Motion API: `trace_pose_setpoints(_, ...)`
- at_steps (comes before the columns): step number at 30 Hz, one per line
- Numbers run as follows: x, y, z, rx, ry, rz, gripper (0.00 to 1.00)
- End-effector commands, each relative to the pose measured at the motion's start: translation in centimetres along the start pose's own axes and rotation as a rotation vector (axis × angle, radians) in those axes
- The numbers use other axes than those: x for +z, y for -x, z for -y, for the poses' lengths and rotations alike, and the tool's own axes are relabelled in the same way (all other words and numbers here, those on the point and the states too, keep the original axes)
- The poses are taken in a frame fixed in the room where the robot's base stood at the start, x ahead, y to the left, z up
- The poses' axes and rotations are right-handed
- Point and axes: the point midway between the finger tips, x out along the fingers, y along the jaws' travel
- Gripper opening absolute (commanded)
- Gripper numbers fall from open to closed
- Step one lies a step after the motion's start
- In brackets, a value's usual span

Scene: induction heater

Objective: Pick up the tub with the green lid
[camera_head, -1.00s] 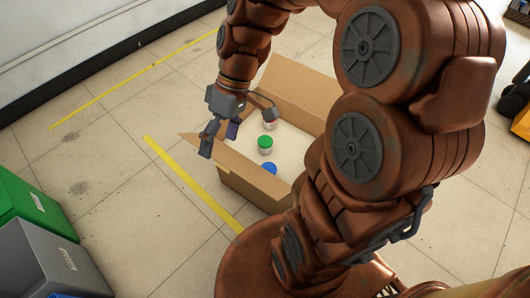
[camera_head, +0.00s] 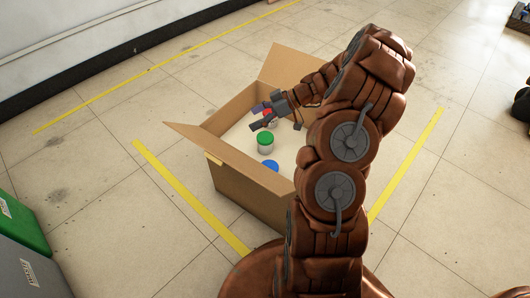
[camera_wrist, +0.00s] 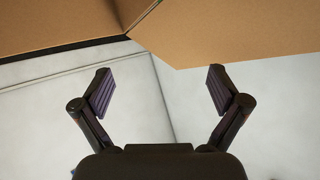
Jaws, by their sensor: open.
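The tub with the green lid (camera_head: 265,140) stands upright inside an open cardboard box (camera_head: 235,189) in the head view. Its body is pale and its lid is bright green. My gripper (camera_head: 254,119) is just above and behind the tub in the picture, over the box, with its fingers pointing left. In the wrist view my gripper (camera_wrist: 160,92) is open with nothing between its fingers. The tub does not show in the wrist view.
A tub with a blue lid (camera_head: 270,166) is close to the green-lidded one, near the box's front wall. Box flaps (camera_head: 187,138) stick out at the left. A green bin (camera_head: 20,229) and a grey bin (camera_head: 35,276) stand at lower left.

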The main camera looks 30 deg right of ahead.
Motion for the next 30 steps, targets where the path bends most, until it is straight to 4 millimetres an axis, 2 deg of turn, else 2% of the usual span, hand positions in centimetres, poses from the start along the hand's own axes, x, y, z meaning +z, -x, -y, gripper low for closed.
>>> trace_pose_setpoints(1, 3.6, -0.1, -2.1, 0.037, 0.013, -0.023, 0.98)
trace_pose_setpoints(6, 10.2, 1.3, -6.3, 0.147, 0.087, -0.071, 0.98)
trace_pose_setpoints(9, 13.1, 2.1, -7.9, 0.196, 0.117, -0.082, 0.98)
trace_pose_setpoints(12, 14.8, 2.6, -8.7, 0.226, 0.139, -0.085, 0.98)
trace_pose_setpoints(17, 15.4, 2.2, -9.3, 0.241, 0.152, -0.088, 0.98)
trace_pose_setpoints(26, 15.2, -0.3, -9.8, 0.238, 0.151, -0.088, 0.98)
trace_pose_setpoints(30, 15.3, -2.1, -10.1, 0.237, 0.150, -0.086, 0.98)
